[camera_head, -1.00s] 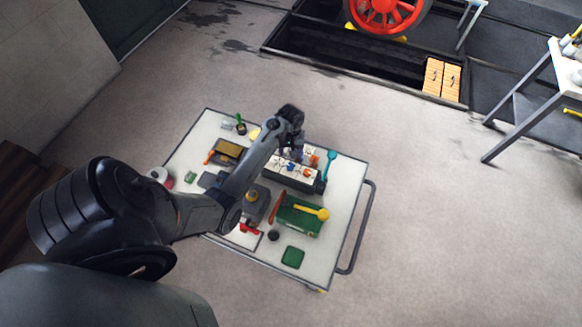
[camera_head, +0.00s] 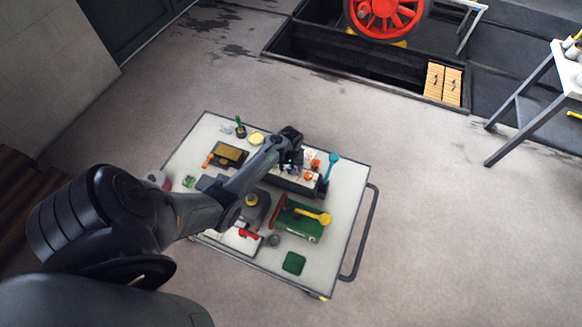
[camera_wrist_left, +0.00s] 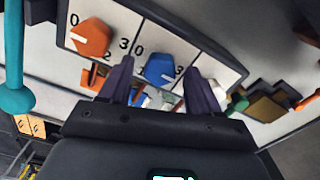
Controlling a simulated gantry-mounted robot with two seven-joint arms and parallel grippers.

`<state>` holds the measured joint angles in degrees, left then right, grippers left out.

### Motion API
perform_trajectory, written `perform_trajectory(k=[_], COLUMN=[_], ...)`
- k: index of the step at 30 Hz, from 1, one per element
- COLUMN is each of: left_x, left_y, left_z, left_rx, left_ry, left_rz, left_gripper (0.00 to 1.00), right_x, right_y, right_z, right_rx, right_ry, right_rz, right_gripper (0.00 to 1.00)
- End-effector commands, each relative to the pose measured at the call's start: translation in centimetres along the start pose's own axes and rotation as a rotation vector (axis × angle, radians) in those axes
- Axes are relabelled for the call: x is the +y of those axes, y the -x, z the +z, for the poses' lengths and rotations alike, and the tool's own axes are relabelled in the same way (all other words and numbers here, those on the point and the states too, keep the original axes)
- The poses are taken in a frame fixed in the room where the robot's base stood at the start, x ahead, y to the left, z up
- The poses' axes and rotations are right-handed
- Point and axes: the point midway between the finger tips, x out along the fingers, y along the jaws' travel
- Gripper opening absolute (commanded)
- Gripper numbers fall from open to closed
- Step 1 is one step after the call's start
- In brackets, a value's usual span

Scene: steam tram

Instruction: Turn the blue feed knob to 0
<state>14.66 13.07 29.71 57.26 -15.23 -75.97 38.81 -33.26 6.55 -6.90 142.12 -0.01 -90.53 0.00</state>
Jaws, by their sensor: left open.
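The blue feed knob (camera_wrist_left: 160,68) sits on a white panel (camera_wrist_left: 190,58) with printed digits, a 0 at its upper left. A white mark on the knob is at its lower right, away from that 0. In the wrist view my left gripper (camera_wrist_left: 158,70) is open, with one finger on each side of the blue knob; contact cannot be told. In the head view my left gripper (camera_head: 291,158) is over the panel and hides the blue knob. An orange knob (camera_wrist_left: 92,38) is left of the blue one. My right gripper is not in view.
The panel stands on a white cart (camera_head: 335,235). Close by are a teal-headed object (camera_head: 331,163), a green box (camera_head: 301,221) with a yellow-headed object (camera_head: 322,218), and a brass-coloured block (camera_head: 230,154).

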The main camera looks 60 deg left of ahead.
Motion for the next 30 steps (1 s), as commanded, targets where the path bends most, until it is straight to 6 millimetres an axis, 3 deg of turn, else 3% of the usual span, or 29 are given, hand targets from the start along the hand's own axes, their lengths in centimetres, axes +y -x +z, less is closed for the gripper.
perform_trajectory(k=[6,17,30], left_x=[0.0,0.0,0.0], left_y=[0.0,0.0,0.2], left_z=[0.0,0.0,0.0], left_rx=[0.000,0.000,-0.002], left_ry=[0.000,0.000,-0.104], left_rz=[0.000,0.000,-0.001], left_gripper=[0.59,0.07,0.07], right_x=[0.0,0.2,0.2], right_y=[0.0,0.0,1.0], right_z=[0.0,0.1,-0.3], right_rx=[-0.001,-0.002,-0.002], right_ry=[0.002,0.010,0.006], right_rz=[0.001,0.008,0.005], right_gripper=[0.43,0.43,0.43])
